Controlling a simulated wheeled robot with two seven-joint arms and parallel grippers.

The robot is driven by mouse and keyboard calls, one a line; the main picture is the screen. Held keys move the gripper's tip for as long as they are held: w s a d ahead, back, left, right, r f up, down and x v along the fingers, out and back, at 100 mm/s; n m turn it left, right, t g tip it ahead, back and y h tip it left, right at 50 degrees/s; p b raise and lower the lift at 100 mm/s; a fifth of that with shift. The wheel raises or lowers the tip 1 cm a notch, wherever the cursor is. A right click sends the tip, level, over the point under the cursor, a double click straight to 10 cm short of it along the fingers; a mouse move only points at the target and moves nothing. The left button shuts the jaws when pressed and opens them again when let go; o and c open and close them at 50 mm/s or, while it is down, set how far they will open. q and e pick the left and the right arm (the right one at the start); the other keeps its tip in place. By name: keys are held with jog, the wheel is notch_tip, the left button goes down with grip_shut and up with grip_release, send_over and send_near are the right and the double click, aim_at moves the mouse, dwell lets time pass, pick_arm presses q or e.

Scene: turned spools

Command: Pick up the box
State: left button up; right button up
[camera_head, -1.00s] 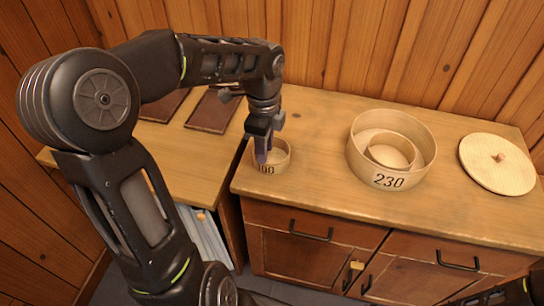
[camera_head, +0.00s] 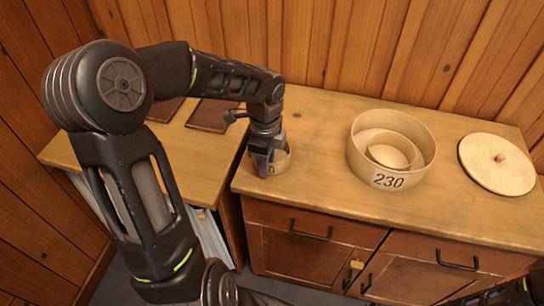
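A small round wooden box (camera_head: 282,161) stands near the left end of the wooden cabinet top. A large round box marked 230 (camera_head: 389,181) stands to its right, with a smaller round piece (camera_head: 391,155) inside it. My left gripper (camera_head: 263,168) points down at the small box, and its finger covers the left part of that box and most of its label. I cannot tell whether the fingers are shut on the wall. Only dark parts of my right arm show at the bottom right; its gripper is out of view.
A round wooden lid with a knob (camera_head: 497,164) lies at the right of the cabinet top (camera_head: 330,205). A lower wooden desk with dark flat panels (camera_head: 213,115) is at the left. Plank walls close the back and left. The cabinet top's front middle is clear.

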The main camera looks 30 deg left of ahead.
pick_arm(q)
jog(key=shift+c, duration=0.6)
grip_shut()
dwell(1.1)
